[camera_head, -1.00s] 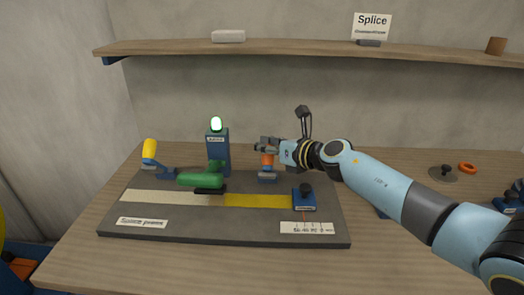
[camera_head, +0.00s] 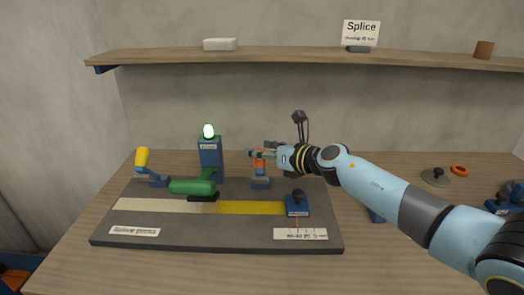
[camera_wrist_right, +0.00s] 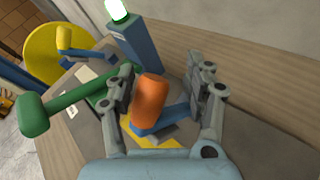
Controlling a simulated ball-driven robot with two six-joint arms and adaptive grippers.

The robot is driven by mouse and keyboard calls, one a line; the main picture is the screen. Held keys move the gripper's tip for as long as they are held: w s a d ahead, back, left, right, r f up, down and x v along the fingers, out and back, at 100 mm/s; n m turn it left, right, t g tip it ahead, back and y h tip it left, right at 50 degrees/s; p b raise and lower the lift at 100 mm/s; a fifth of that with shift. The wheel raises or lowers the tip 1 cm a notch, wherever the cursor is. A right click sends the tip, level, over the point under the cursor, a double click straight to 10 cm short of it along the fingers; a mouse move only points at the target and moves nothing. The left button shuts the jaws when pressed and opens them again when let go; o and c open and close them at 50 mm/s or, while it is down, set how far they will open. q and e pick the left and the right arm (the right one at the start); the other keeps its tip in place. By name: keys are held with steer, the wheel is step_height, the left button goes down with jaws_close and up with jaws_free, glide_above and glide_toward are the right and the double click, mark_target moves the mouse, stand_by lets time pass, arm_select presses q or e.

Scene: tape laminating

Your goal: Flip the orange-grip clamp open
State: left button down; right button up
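The orange-grip clamp stands with its orange grip (camera_head: 259,166) upright over a blue base (camera_head: 261,184) at the back of the dark board. My right gripper (camera_head: 262,154) is at the top of this grip and partly hides it. In the right wrist view the orange grip (camera_wrist_right: 150,101) lies between the two spread fingers of my right gripper (camera_wrist_right: 165,88). A gap shows at the right finger; the left finger is close to the grip, and I cannot tell whether it touches. My left gripper is not in view.
A green-handled clamp (camera_head: 193,187) lies across the strip left of the orange one. A blue post (camera_head: 211,158) with a lit green lamp stands behind it. A yellow-grip clamp (camera_head: 142,160) stands at the far left. A blue block with black knob (camera_head: 297,204) sits right.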

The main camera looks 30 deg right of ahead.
steer(key=shift+a, duration=0.15)
steer(key=v, duration=1.2)
